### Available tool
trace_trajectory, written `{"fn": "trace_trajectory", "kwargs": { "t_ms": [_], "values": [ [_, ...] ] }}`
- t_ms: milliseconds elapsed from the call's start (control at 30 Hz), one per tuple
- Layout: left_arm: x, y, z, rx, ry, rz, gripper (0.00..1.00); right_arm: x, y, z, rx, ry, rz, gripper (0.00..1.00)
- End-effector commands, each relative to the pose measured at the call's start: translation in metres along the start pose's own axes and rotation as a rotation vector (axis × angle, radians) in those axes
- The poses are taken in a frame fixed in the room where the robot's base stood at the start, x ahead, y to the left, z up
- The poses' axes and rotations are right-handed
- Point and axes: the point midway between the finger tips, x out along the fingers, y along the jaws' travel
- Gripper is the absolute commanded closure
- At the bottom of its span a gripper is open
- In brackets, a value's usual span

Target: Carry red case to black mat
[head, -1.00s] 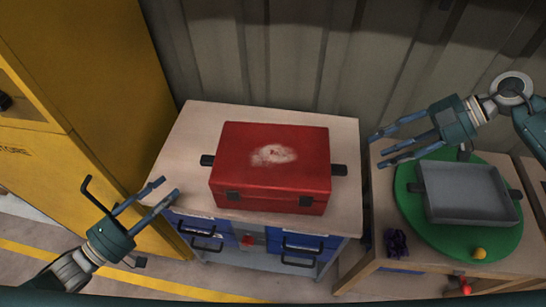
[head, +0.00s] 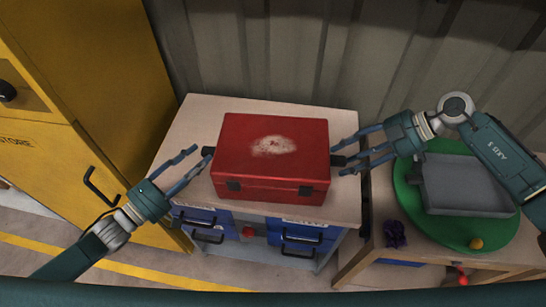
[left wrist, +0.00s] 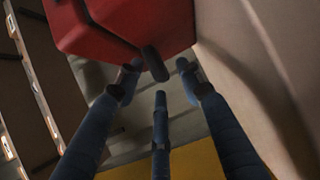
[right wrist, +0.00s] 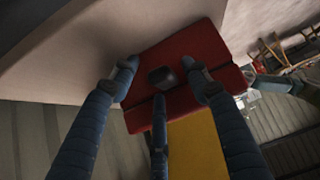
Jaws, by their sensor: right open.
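The red case (head: 270,165) sits closed on the wooden top of a drawer cabinet, with a pale worn patch on its lid. It has a black handle at each end. My left gripper (head: 202,155) is open by the left handle (head: 207,151); in the left wrist view its spread fingers are around that handle (left wrist: 154,64). My right gripper (head: 342,158) is open at the right handle (head: 338,160); in the right wrist view the fingers straddle this handle (right wrist: 162,77). Neither gripper is closed on a handle. No black mat is in view.
The cabinet top (head: 200,115) has bare wood around the case. At the right, a second table holds a green round mat (head: 440,235) with a grey tray (head: 465,185), a yellow ball (head: 476,243) and a purple item (head: 395,233). A yellow locker (head: 110,110) stands left.

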Motion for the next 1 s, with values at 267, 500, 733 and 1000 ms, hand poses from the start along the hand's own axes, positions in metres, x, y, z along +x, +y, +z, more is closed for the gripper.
{"fn": "trace_trajectory", "kwargs": {
  "t_ms": [267,500,733,1000],
  "values": [
    [0.0037,-0.0001,-0.0001,0.001,0.0,0.0,0.62,0.0039,0.0,0.0003,0.0,0.0,0.0,0.53],
    [0.0033,-0.0005,-0.0002,0.001,0.0,-0.001,0.94,0.0038,-0.0002,0.0007,0.0,-0.001,0.0,0.85],
    [0.0024,-0.0034,-0.0004,-0.003,0.002,-0.007,1.0,0.0046,-0.0016,0.0026,0.004,-0.004,-0.004,1.0],
    [0.0023,-0.0013,-0.0008,-0.006,0.003,-0.007,1.0,0.0028,-0.0019,0.0011,0.008,-0.003,-0.005,1.0]
  ]
}}
